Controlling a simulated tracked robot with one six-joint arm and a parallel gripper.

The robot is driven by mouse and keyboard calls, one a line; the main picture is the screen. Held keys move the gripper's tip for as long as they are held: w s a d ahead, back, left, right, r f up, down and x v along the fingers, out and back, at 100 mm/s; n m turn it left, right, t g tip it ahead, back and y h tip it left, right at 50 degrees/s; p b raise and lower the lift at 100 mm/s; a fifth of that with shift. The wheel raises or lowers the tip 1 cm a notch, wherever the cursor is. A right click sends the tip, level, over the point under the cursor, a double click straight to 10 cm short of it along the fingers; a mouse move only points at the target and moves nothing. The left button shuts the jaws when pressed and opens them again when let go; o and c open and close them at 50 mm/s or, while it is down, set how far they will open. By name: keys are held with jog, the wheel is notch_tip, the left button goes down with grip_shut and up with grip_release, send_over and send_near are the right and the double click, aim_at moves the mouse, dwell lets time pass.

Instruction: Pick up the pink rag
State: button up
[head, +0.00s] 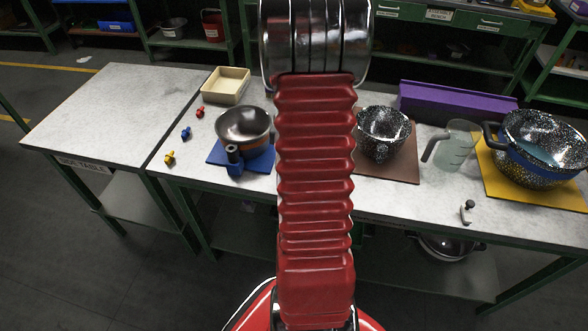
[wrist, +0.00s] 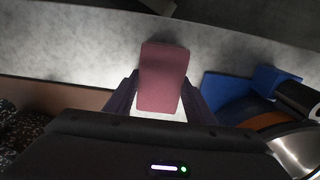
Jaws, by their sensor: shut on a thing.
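The pink rag (wrist: 163,72) shows in the wrist view as a flat, dusky pink block shape. My gripper (wrist: 158,98) has its two dark fingers on either side of the rag and is shut on it. Pale worktop shows around the rag; I cannot tell whether the rag touches it. In the head view my red arm covers the middle of the table, and neither the rag nor my gripper's fingers can be seen there.
On the table, a metal pot (head: 243,126) stands on a blue mat (head: 262,160) left of my arm, and a speckled pot (head: 382,140) on a brown mat (head: 405,170) to the right. A purple box (head: 455,103), clear jug (head: 455,143) and large speckled pot (head: 535,165) stand further right.

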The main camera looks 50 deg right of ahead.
notch_tip(320, 180, up, 10)
jog(key=shift+r, duration=0.1)
dwell(0.5)
dwell(0.4)
